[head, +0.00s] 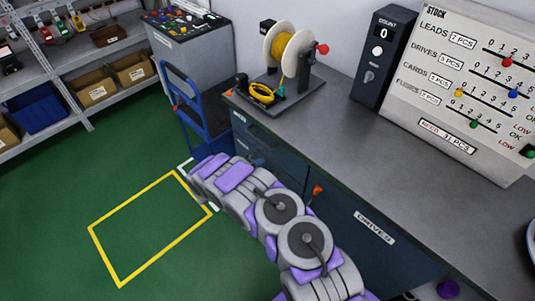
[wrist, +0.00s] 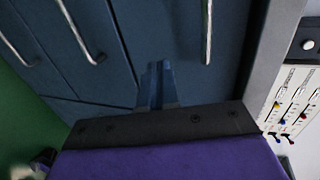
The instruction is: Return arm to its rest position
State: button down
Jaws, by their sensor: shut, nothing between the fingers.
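My arm, grey with purple panels, reaches from the bottom right of the head view to the front of the dark blue drawer cabinet (head: 345,215). Its fingers are not clear in that view. In the wrist view my gripper (wrist: 157,85) shows as narrow dark fingers close together, with nothing between them. They point toward the cabinet's dark blue drawer fronts (wrist: 175,30), which carry pale bar handles. I cannot tell how wide the gap to the cabinet is.
The grey worktop (head: 345,125) carries a cable spool (head: 281,44), a count box (head: 384,50) and a leads board (head: 470,85). A blue hand truck (head: 200,115) stands left of the cabinet. Shelving (head: 85,85) holds bins. The green floor (head: 60,190) has a clear yellow-outlined area.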

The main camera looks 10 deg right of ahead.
jog(key=p+v, duration=0.1)
jog(key=v, duration=0.6)
jog(key=shift+d, duration=0.15)
jog(key=shift+s, duration=0.1)
jog(key=s+d+r+m+g, duration=0.35)
jog(key=d+r+m, duration=0.3)
jog(key=r, duration=0.25)
jog(key=s+d+r+m+g, duration=0.2)
jog(key=s+d+r+m, duration=0.35)
jog(key=r+m, duration=0.2)
jog(key=s+d+r+m+g, duration=0.35)
jog(key=d+r+m, duration=0.3)
jog(key=r, duration=0.25)
jog(key=s+d+r+m+g+y, duration=0.1)
jog(key=s+r+m+y, duration=0.25)
jog(key=s+m, duration=0.4)
jog(key=s+r+m+g+y, duration=0.15)
jog(key=s+r+m, duration=0.25)
jog(key=s, duration=0.6)
jog(key=s+a+m+t+y, duration=0.1)
jog(key=s+a+m+y, duration=0.2)
jog(key=s, duration=0.5)
jog(key=s+a+r+m+y, duration=0.1)
jog(key=s+a+m+y, duration=0.3)
jog(key=s+a+m, duration=0.2)
jog(key=s+m, duration=0.2)
jog(key=shift+s+a+r+t, duration=0.25)
jog(key=shift+a+r+t, duration=0.05)
jog(key=shift+t, duration=0.05)
